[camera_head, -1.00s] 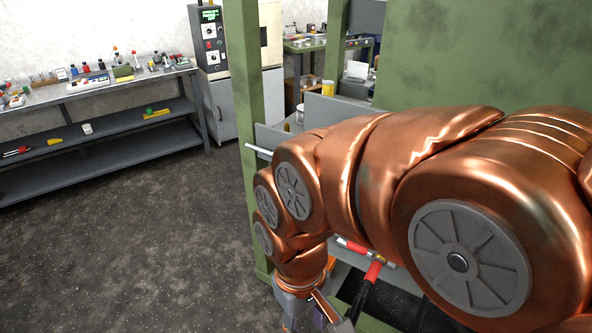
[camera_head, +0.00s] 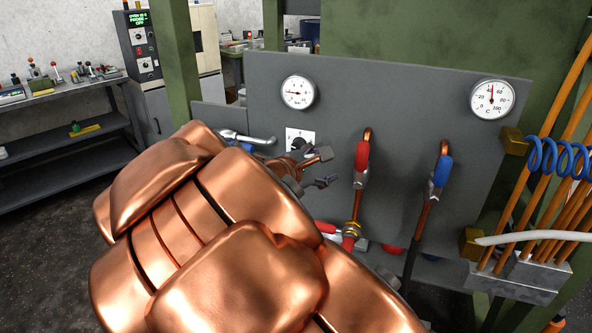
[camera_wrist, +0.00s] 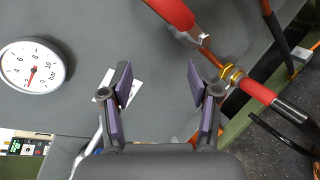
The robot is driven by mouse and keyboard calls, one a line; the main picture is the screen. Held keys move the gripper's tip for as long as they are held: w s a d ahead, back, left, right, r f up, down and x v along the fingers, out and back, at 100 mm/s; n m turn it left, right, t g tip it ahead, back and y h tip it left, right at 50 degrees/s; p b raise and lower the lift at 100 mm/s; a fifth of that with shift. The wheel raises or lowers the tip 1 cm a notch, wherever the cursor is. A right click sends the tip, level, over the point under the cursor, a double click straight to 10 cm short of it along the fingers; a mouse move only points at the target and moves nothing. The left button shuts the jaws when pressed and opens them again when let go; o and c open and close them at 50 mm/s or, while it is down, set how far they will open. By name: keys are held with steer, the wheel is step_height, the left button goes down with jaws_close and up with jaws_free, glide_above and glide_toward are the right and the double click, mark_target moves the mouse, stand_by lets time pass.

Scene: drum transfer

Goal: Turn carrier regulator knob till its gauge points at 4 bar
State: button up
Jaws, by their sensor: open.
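The bar gauge (camera_head: 298,92) is a white dial on the grey panel. Its red needle points left, toward the low end of the scale; the exact value is hard to read. It also shows turned in the wrist view (camera_wrist: 33,67). Below it in the head view is a white square plate (camera_head: 293,132) with a dark knob (camera_head: 299,143). My gripper (camera_head: 327,167) is open and empty, just right of and below the knob. In the wrist view my gripper (camera_wrist: 158,82) has its pads apart over bare panel. The left finger partly covers the white plate (camera_wrist: 135,90); the knob is not clear there.
Right of my gripper are a red-handled valve (camera_head: 361,156) and a blue-handled valve (camera_head: 442,170) on copper pipes. A temperature gauge (camera_head: 492,99) is at the panel's upper right. A grey pipe handle (camera_head: 245,137) is left of the knob. Blue coiled hose (camera_head: 560,158) hangs at the right.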

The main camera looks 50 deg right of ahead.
mark_target(296, 147)
steer(key=w+f+n+t+h+b, duration=0.1)
steer(key=w+f+n+t+b, duration=0.15)
steer(key=w+n, duration=0.3)
steer(key=w+f+n+t+h+b, duration=0.1)
steer(key=w+f+n+t+b, duration=0.15)
steer(key=w+n+b, duration=0.35)
steer(key=shift+m+t, duration=0.4)
steer(key=shift+m, duration=0.35)
steer(key=shift+r+p+x, duration=0.2)
steer(key=shift+p+x, duration=0.9)
steer(key=shift+x, duration=2.9)
steer(key=shift+w, duration=0.2)
steer(key=c, duration=1.2)
steer(key=shift+o, duration=0.2)
steer(key=shift+f+b, duration=0.1)
steer(key=shift+b, duration=0.3)
